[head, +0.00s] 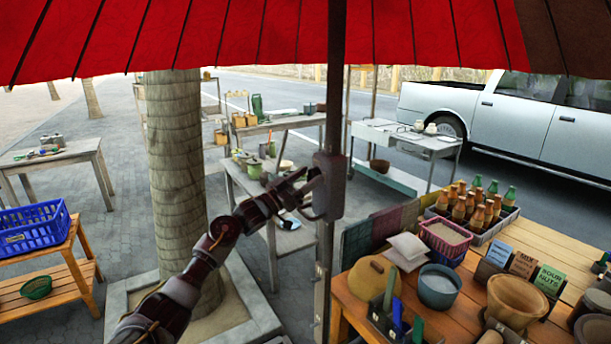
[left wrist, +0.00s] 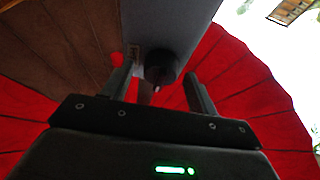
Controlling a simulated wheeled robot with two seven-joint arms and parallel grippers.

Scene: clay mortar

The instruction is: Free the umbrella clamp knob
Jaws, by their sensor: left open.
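The umbrella's dark pole (head: 337,80) stands upright in the middle of the head view, under the red canopy (head: 250,30). The clamp (head: 331,187) is a dark block on the pole. Its round dark knob (left wrist: 160,66) shows in the left wrist view below the grey clamp block (left wrist: 165,22). My left gripper (head: 308,192) is at the clamp's left side. In the left wrist view my left gripper (left wrist: 160,82) is open, one finger on either side of the knob, with visible gaps. The knob is hidden in the head view. My right gripper is not in view.
A wooden table (head: 455,305) at right holds bottles, a pink basket (head: 445,238), bowls and signs. A tree trunk (head: 176,160) stands left of the pole, behind my left arm. A blue crate (head: 35,229) sits on a stand far left. Work tables (head: 270,190) stand behind.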

